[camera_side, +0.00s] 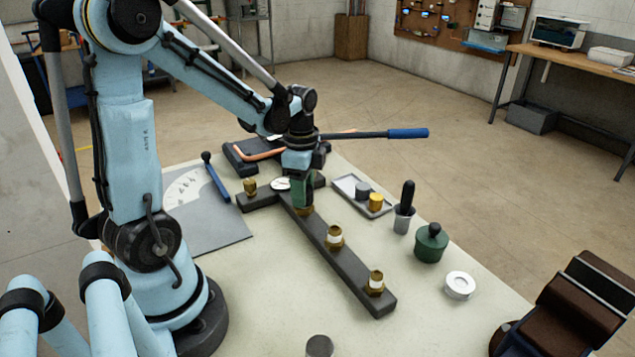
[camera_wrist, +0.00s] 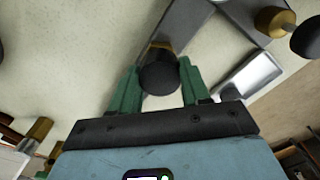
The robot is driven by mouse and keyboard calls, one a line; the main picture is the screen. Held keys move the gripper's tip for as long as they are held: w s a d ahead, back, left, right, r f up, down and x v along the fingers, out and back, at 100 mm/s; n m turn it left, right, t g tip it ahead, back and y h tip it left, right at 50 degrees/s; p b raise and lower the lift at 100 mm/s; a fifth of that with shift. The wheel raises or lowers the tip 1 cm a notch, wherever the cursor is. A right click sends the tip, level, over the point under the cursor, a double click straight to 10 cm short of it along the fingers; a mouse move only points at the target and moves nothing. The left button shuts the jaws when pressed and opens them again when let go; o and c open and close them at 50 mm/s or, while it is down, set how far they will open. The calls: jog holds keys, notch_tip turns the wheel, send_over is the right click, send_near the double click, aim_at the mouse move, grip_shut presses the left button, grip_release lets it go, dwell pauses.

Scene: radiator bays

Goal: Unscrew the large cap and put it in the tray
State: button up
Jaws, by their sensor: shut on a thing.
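My gripper (camera_side: 303,202) points down over the long dark bar (camera_side: 325,240) in the side view. In the wrist view its two green fingers (camera_wrist: 160,80) are shut on a dark round cap (camera_wrist: 158,73), which I take as the large cap. A bit of brass shows just behind the cap, at the bar; I cannot tell whether the cap is still threaded on. In the side view the fingers hide the cap. The shallow grey tray (camera_side: 346,187) lies to the right of my gripper. It holds a grey cylinder (camera_side: 363,190) and a yellow one (camera_side: 376,201).
Brass fittings with pale bands (camera_side: 335,238) (camera_side: 375,282) stand along the bar. A black-handled tool in a grey cup (camera_side: 403,212), a green pot (camera_side: 431,245) and a white ring (camera_side: 460,285) stand at right. A blue-handled lever (camera_side: 400,134) sticks out behind my gripper.

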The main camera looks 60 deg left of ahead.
jog(key=n, duration=0.7)
jog(key=shift+n, duration=0.3)
jog(key=n, duration=0.3)
jog(key=shift+n, duration=0.4)
jog(key=n, duration=0.4)
jog(key=shift+n, duration=0.3)
jog(key=shift+r, duration=2.6)
jog(key=w+d+r+m, duration=0.3)
jog(key=d+r+m, duration=0.35)
jog(key=d, duration=0.65)
jog(key=w+a+f+n, duration=0.4)
jog(key=w+a+n, duration=0.35)
jog(key=w, duration=0.45)
jog(key=shift+m, duration=0.5)
jog(key=a+f, duration=0.2)
jog(key=a, duration=0.1)
jog(key=w+a+f, duration=0.1)
jog(key=a+f, duration=0.1)
jog(key=a, duration=0.2)
jog(key=a+f, duration=0.3)
jog(key=a, duration=0.1)
jog(key=shift+w+a, duration=0.1)
jog(key=shift+w, duration=0.05)
jog(key=shift+f, duration=1.95)
